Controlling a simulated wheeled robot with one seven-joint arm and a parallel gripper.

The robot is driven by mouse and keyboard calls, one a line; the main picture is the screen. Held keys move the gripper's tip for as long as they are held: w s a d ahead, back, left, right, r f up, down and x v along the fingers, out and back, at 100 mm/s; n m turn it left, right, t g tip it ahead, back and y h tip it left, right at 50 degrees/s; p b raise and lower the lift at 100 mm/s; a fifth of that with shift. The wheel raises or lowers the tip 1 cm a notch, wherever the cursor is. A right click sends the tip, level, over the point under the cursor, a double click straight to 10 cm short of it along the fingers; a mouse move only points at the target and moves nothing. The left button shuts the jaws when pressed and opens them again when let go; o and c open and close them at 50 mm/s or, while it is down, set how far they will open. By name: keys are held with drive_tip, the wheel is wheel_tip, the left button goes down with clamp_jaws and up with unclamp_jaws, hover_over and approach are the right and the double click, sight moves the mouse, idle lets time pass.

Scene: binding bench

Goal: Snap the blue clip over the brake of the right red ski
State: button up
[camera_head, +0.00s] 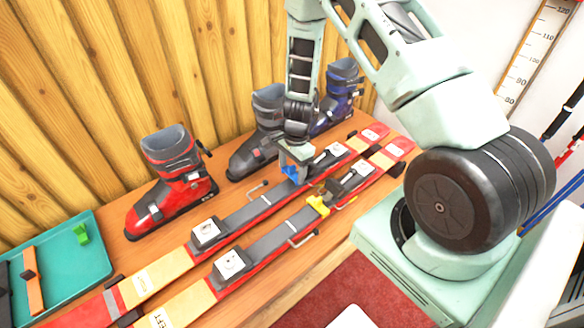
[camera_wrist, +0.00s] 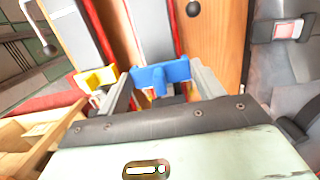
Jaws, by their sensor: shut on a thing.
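The two red skis lie side by side on the bench. The right ski (camera_head: 262,203) is the farther one in the head view; the left ski (camera_head: 275,235) is nearer and carries a yellow clip (camera_head: 318,205). A thin brake arm (camera_head: 258,188) sticks out beside the right ski. My gripper (camera_head: 293,170) is shut on the blue clip (camera_head: 289,171), over the right ski just short of its rear binding. In the wrist view the blue clip (camera_wrist: 160,73) sits between the fingertips, with the ski behind it. I cannot tell whether the clip touches the ski or brake.
A red boot (camera_head: 172,185), a grey boot (camera_head: 258,140) and a blue boot (camera_head: 338,95) stand along the wooden wall. A teal tray (camera_head: 75,285) at the left holds a green clip (camera_head: 81,233). Bare bench shows between the red boot and the skis.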

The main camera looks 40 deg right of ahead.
sight(292, 173)
drive_tip(key=shift+f+b, duration=1.6)
drive_tip(key=shift+f, duration=0.45)
drive_tip(key=o, duration=1.3)
drive_tip(key=shift+r, duration=0.1)
drive_tip(key=shift+r+p, duration=4.1)
drive_tip(key=shift+r, duration=0.9)
